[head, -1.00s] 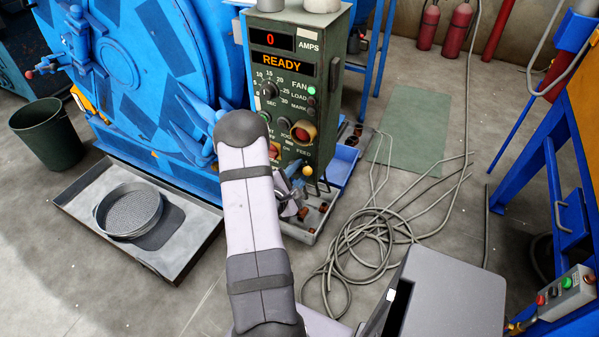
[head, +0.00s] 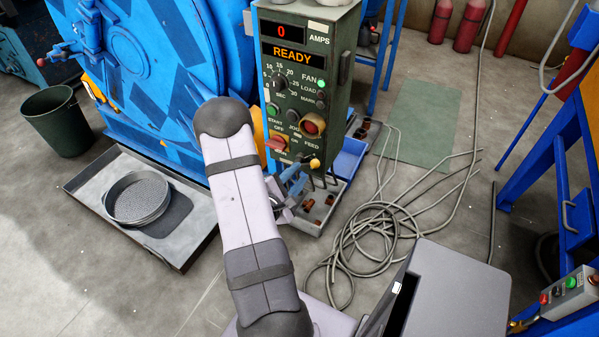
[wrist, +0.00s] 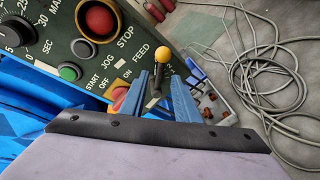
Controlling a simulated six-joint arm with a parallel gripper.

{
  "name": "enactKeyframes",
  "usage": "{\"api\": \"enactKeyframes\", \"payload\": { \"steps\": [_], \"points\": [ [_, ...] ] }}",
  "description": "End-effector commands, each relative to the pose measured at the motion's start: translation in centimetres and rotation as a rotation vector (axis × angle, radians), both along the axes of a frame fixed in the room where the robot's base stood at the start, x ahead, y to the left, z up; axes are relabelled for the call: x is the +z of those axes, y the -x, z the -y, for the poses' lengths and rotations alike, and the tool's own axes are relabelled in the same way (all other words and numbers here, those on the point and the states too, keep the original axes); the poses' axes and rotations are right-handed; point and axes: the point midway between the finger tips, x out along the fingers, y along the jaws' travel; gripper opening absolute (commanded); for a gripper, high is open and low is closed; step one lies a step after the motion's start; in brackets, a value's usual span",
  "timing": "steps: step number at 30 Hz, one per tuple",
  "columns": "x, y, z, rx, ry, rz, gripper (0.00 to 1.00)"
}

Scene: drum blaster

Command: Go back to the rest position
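My gripper (wrist: 159,76) has its two blue fingers apart in the wrist view. A short lever with a yellow ball knob (wrist: 163,57) shows between and beyond the fingertips; I cannot tell whether they touch it. In the head view my gripper (head: 300,178) is low in front of the green control panel (head: 305,80), close to the yellow knob (head: 314,163), and partly hidden by my grey-white arm. The panel display reads 0 amps and READY. Its green START button (wrist: 69,72) and red-yellow OFF switch (wrist: 121,97) show in the wrist view.
A blue drum machine (head: 160,70) stands left of the panel. A tray (head: 95,180) with a round sieve (head: 137,197) lies at lower left, near a dark bin (head: 57,120). Coiled cables (head: 375,240) lie on the floor at right, before a blue frame (head: 550,140).

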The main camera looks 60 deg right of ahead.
Motion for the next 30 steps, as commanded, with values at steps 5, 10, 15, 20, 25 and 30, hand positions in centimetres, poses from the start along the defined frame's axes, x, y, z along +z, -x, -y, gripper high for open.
{"api": "enactKeyframes", "payload": {
  "steps": [5, 10, 15, 20, 25, 30],
  "points": [
    [0.0, 0.0, 0.0, 0.000, 0.000, 0.000, 0.29],
    [0.0, 0.0, 0.0, 0.000, 0.000, 0.000, 0.29],
    [0.0, -1.1, -0.4, 0.016, -0.027, 0.044, 0.29],
    [-0.4, -5.2, -2.4, 0.070, -0.156, 0.212, 0.29],
    [-0.8, -12.0, -8.4, 0.137, -0.438, 0.460, 0.29],
    [-0.4, -16.9, -17.7, 0.136, -0.794, 0.624, 0.29]
  ]
}}
